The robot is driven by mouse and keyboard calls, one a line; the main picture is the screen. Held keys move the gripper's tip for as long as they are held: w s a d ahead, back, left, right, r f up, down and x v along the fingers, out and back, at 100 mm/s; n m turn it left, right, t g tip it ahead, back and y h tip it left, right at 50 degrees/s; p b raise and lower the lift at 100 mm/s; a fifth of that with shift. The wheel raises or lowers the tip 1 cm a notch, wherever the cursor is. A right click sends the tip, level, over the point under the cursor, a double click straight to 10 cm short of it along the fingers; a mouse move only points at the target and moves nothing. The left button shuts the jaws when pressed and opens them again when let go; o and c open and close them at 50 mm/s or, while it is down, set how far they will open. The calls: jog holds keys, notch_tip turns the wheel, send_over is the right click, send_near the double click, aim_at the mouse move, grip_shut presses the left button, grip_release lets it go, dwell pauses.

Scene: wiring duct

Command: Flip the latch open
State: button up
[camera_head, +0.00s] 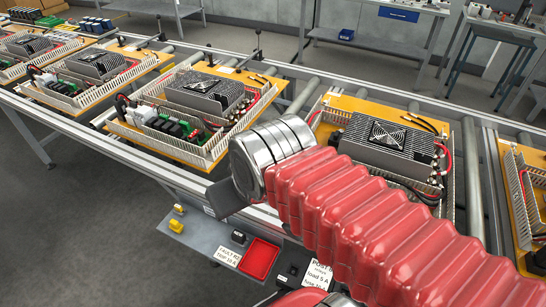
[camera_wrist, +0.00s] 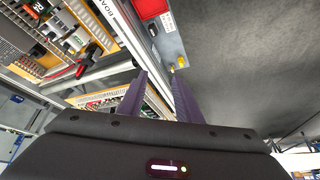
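No part that I can clearly tell to be a latch shows in either view. Two small yellow parts, one of them the lower yellow piece (camera_head: 176,226), sit at the left end of the grey shelf (camera_head: 205,238) on the conveyor's near side. In the wrist view a small yellow part (camera_wrist: 180,63) lies close to the right fingertip; I cannot tell whether they touch. My gripper (camera_wrist: 160,78) has its two purple fingers apart with nothing held between them. In the head view my red-sleeved arm hides the fingers.
A red tray (camera_head: 259,258), a black block (camera_head: 238,237) and white labels sit on the shelf. Behind it, the roller conveyor carries several orange boards (camera_head: 345,102) with white ducts, wires and grey fan units (camera_head: 390,140). Grey floor (camera_head: 60,230) lies clear at the left front.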

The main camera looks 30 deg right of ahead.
jog(key=shift+w, duration=0.45)
jog(key=shift+o, duration=0.5)
jog(key=w+d+m+g, duration=0.3)
jog(key=w+d+m, duration=0.4)
jog(key=w+d, duration=0.55)
jog(key=w+d+f+m+g, duration=0.1)
jog(key=w+d+f, duration=0.1)
jog(key=d+f, duration=0.1)
jog(key=w+d+f+m, duration=0.2)
jog(key=w+d, duration=0.1)
jog(key=d, duration=0.2)
jog(key=w+d+f+m+g, duration=0.1)
jog(key=w+d+f+m, duration=0.1)
jog(key=d+f, duration=0.1)
jog(key=shift+w+d+f+g, duration=0.2)
jog(key=shift+d+f+g, duration=0.15)
jog(key=shift+d, duration=0.3)
jog(key=shift+f, duration=0.15)
notch_tip(320, 180, down, 14)
jog(key=shift+r, duration=0.2)
